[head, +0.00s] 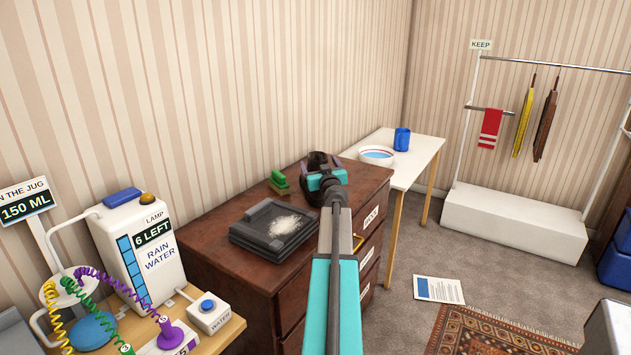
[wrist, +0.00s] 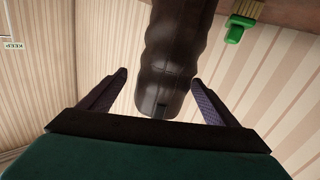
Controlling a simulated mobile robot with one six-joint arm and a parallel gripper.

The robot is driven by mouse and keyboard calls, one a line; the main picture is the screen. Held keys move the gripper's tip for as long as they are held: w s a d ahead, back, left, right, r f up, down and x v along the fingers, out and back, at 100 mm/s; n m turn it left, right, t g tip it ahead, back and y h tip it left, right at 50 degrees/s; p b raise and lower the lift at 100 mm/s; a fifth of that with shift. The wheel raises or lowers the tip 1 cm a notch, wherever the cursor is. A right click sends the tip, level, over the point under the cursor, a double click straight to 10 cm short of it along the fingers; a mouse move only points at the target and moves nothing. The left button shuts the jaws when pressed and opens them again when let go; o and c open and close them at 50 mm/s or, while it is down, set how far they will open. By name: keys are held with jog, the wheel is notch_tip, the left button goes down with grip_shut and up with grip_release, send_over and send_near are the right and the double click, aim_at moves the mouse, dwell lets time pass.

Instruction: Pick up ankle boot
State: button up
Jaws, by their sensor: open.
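A dark brown ankle boot (wrist: 175,60) fills the middle of the wrist view. Its lower end, as pictured, reaches down between the two fingers of my gripper (wrist: 158,78). The fingers are apart, with a visible gap on either side of the boot. In the head view my gripper (head: 322,181) is over the far right part of the brown dresser top. Dark shapes show around it there, but my arm and gripper hide most of the boot.
A green brush (head: 279,182) lies close left of my gripper on the dresser (head: 222,262). A black tray (head: 263,241) with white powder is nearer. A white table (head: 418,160) behind holds a bowl (head: 377,155) and a blue mug (head: 402,139).

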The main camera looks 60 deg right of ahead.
aim_at(317, 152)
jog(key=shift+f+p+x, duration=0.2)
jog(key=shift+p+x, duration=0.85)
jog(key=shift+x, duration=1.55)
jog(key=shift+w+a, duration=0.1)
jog(key=c, duration=2.1)
jog(key=shift+r, duration=0.15)
jog(key=r, duration=0.3)
jog(key=shift+s+a+r, duration=0.15)
jog(key=shift+s+a, duration=0.05)
jog(key=shift+s, duration=0.2)
jog(key=s+a+r+b, duration=0.1)
jog(key=s+a+b, duration=0.3)
jog(key=s, duration=0.9)
jog(key=a, duration=0.2)
jog(key=shift+s+a+r, duration=0.25)
jog(key=shift+a, duration=0.15)
